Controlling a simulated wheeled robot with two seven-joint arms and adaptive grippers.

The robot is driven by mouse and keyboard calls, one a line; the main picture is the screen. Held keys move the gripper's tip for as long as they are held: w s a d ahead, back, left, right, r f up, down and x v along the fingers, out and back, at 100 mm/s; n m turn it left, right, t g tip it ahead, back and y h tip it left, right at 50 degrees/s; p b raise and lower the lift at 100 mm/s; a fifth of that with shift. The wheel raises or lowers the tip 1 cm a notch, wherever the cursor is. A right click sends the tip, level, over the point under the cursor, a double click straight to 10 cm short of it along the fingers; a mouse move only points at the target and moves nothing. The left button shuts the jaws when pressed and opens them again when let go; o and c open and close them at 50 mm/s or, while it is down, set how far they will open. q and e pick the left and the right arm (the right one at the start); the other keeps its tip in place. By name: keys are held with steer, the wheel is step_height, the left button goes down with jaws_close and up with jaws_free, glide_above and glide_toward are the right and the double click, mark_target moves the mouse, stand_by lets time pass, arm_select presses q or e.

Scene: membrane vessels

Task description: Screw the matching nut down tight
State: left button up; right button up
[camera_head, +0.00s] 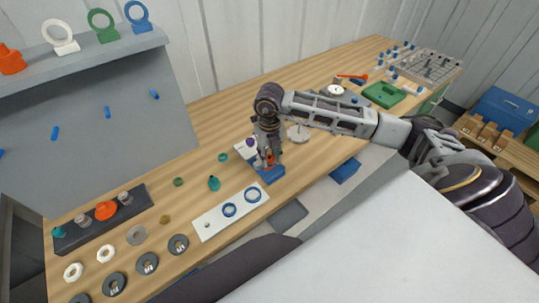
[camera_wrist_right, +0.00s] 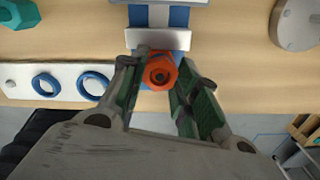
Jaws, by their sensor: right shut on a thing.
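My right gripper (camera_head: 266,163) points down over the front part of the wooden bench. In the right wrist view my right gripper (camera_wrist_right: 158,92) is shut on an orange nut (camera_wrist_right: 160,73), with one finger on each side of it. The nut also shows in the head view as a small orange patch (camera_head: 270,158). It sits over a blue block (camera_head: 271,174); in the wrist view a grey bar (camera_wrist_right: 158,39) crosses the blue part just behind the nut. The thread under the nut is hidden. My left gripper is not in view.
A white plate (camera_head: 207,226) with two blue rings lies left of the blue block. A dark rack (camera_head: 72,237) holds several fittings. A round grey disc (camera_head: 299,133) stands to the right.

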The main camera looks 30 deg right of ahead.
steer(key=shift+m, duration=3.9)
steer(key=o, duration=1.2)
steer(key=shift+r+p, duration=1.4)
steer(key=shift+r, duration=0.85)
